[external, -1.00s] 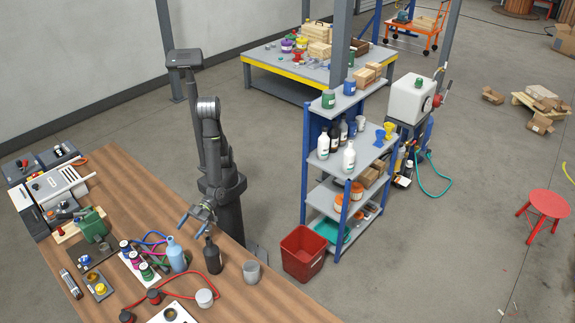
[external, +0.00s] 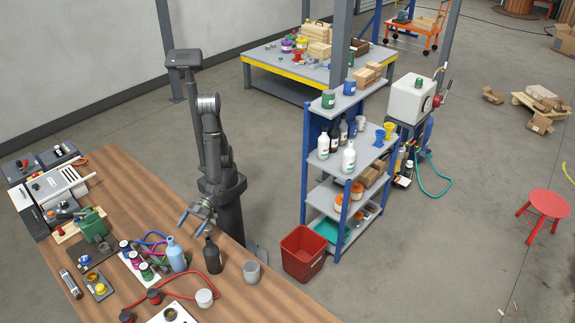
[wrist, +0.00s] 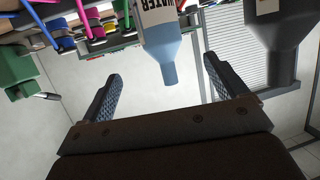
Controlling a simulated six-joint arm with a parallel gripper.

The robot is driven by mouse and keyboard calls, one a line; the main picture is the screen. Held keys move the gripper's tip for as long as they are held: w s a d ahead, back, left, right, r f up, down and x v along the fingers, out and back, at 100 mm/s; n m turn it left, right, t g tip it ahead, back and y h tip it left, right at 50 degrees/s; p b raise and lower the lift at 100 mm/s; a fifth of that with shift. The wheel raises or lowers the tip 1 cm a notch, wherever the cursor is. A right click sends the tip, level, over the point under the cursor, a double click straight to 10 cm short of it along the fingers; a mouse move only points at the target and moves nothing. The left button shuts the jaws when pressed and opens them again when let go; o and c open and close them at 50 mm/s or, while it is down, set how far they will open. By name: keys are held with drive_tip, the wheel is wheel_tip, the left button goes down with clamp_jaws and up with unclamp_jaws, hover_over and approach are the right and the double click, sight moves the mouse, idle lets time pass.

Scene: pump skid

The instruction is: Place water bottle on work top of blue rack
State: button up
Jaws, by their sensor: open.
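The water bottle (external: 176,256) is light blue and stands upright on the wooden bench. In the wrist view the bottle (wrist: 163,45) appears upside down with a "WATER" label, its neck between and beyond my fingers. My gripper (external: 194,215) is open and empty, behind the bottle near the bench's far edge; its two fingers (wrist: 162,88) are spread wide in the wrist view. The blue rack (external: 338,207) has blue posts and several grey shelves, and stands right of my arm. Bottles and cups stand on its shelves.
A dark bottle (external: 212,257) stands close right of the water bottle, with a grey cup (external: 251,271) beyond it. A red bin (external: 302,254) sits on the floor before the blue rack.

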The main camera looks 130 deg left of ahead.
sight(172, 254)
drive_tip(key=x, duration=1.4)
drive_tip(key=shift+w+d+f, duration=0.15)
drive_tip(key=shift+w+d, duration=0.1)
drive_tip(key=shift+d, duration=0.05)
drive_tip(key=c, duration=1.6)
clamp_jaws()
drive_tip(key=shift+r, duration=0.2)
